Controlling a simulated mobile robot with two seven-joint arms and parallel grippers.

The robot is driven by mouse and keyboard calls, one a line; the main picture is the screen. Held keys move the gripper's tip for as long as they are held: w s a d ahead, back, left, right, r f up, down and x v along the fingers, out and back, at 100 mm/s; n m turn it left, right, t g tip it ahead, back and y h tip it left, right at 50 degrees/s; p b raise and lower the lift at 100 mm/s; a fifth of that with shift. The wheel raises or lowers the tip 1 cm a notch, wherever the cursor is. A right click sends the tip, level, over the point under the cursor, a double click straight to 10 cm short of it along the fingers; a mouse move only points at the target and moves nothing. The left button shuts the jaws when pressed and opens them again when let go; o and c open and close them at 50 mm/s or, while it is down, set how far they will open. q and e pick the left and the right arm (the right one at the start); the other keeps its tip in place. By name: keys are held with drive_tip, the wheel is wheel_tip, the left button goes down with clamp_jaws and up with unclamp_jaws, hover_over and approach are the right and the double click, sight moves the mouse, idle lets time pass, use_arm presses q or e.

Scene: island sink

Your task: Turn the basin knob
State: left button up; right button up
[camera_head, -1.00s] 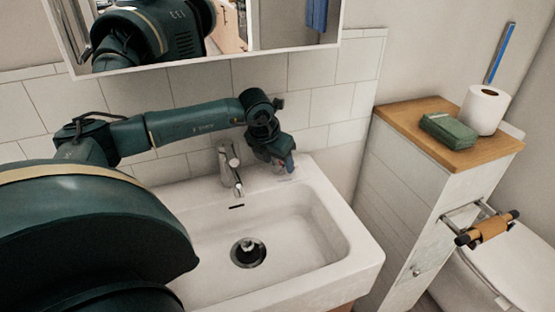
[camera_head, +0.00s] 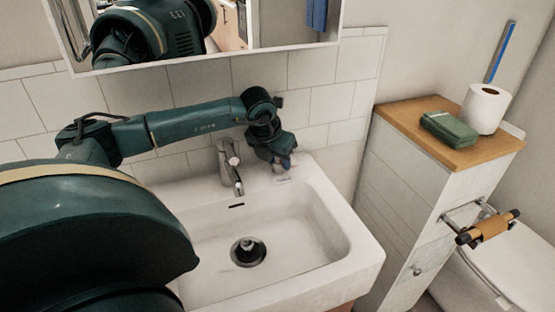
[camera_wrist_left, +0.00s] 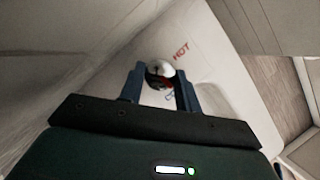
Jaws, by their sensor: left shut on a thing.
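The white basin (camera_head: 330,235) is fixed to the tiled wall, with a chrome tap (camera_head: 230,165) at its back edge. My left gripper (camera_head: 284,159) is at the back right of the basin, to the right of the tap. My right gripper is not in view.
A mirror (camera_head: 275,24) hangs above. To the right, a cabinet (camera_head: 395,190) has a wooden top with a green box (camera_head: 449,129) and a paper roll (camera_head: 484,108). The basin bowl is empty.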

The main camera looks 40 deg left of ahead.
use_arm(q)
drive_tip(key=n+y+b, duration=0.1)
drive_tip(key=n, duration=0.2)
drive_tip(key=shift+w+d+n+b, duration=0.1)
drive_tip(key=shift+d+n+b, duration=0.05)
drive_tip(key=shift+n+b, duration=0.25)
drive_tip(key=n+y, duration=0.1)
drive_tip(key=n, duration=0.1)
drive_tip(key=n+g+b, duration=0.1)
drive_tip(key=n, duration=0.1)
drive_tip(key=shift+d+n+g+y, duration=0.1)
drive_tip(key=shift+n+g+y, duration=0.2)
drive_tip(key=shift+y, duration=0.1)
drive_tip(key=o, duration=1)
drive_tip(key=shift+p+v, duration=0.95)
drive_tip(key=shift+v, duration=5.65)
drive_tip(key=shift+w, duration=0.1)
